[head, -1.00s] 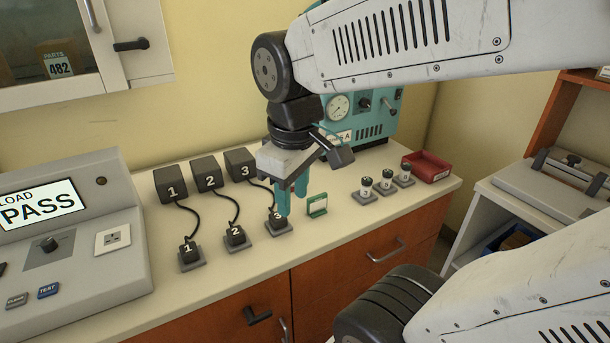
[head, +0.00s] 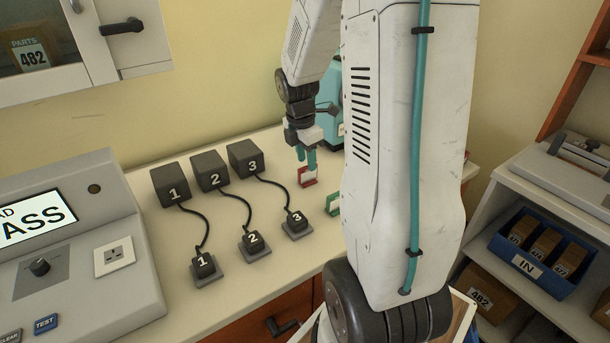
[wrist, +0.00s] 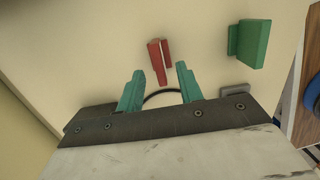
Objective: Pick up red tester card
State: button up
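The red tester card (head: 308,177) stands on the counter behind the green card (head: 333,204) in the head view. In the wrist view the red card (wrist: 158,60) shows edge-on, just beyond my fingertips, its near end reaching into the gap between them. My gripper (wrist: 160,78) is open, with its teal fingers apart on either side of that end and a gap to each. In the head view my gripper (head: 306,158) points down right at the red card and partly covers it. The green card (wrist: 250,45) is at the upper right of the wrist view.
Black plugs 1 (head: 204,264), 2 (head: 254,241) and 3 (head: 296,222) sit in front of their numbered boxes, with cables between. A grey test console (head: 80,240) stands at left. My arm hides the counter's right part. A blue IN bin (head: 535,270) is on the right shelf.

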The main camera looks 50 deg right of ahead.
aim_at(308, 180)
jog(key=f, duration=0.5)
jog(key=shift+d, duration=0.35)
grip_shut()
jog(key=shift+r, duration=0.1)
